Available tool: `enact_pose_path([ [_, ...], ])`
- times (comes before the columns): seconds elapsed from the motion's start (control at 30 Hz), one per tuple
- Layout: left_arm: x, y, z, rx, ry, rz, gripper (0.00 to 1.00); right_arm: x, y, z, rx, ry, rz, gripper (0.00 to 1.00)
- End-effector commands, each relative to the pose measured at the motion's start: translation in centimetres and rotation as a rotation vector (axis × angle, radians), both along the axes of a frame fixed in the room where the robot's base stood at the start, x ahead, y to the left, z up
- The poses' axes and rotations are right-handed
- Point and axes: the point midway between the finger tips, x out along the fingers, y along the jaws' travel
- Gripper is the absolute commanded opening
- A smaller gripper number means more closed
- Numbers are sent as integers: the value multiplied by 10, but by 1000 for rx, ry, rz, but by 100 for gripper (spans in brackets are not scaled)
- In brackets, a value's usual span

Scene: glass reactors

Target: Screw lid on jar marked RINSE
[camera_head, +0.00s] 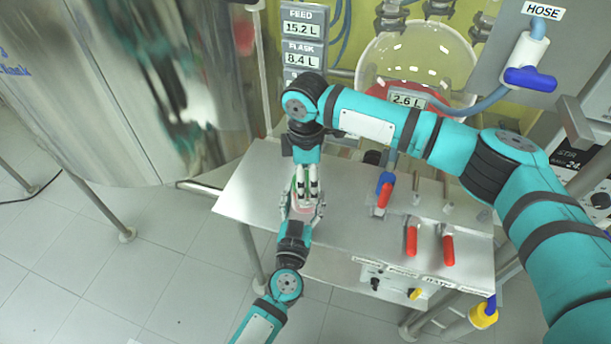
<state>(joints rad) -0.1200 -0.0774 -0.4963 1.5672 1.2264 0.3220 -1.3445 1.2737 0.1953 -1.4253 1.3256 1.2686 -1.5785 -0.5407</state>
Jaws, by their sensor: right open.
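A small, pale pinkish jar (301,207) stands near the left part of the steel table. Any RINSE marking on it is too small to read. My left gripper (303,211) comes up from the front, with its fingers on both sides of the jar, and looks shut on it. My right gripper (306,194) points down from above, right over the jar, with its fingers open around the jar's top. The lid cannot be made out clearly between the fingers.
The steel table (250,195) is bare at the left. Red-handled valves (411,240) and a blue-and-red valve (384,190) stand at its right. A large steel tank (150,90) is at the left. A glass flask (420,60) with red liquid stands behind.

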Motion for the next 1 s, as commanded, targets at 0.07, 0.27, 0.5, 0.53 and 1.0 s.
enact_pose_path([
  [0.07,0,0,0,0,1,0,0,0,0,4,1,-1,0,81],
  [0.27,0,0,0,0,1,0,0,1,0,36,1,-4,0,81],
  [0.5,0,0,-1,0,1,0,0,1,0,87,2,-4,1,81],
  [0.53,0,0,-1,0,1,0,0,1,0,92,2,-3,1,81],
  [1.0,0,0,0,0,1,0,0,0,0,120,0,0,0,81],
])
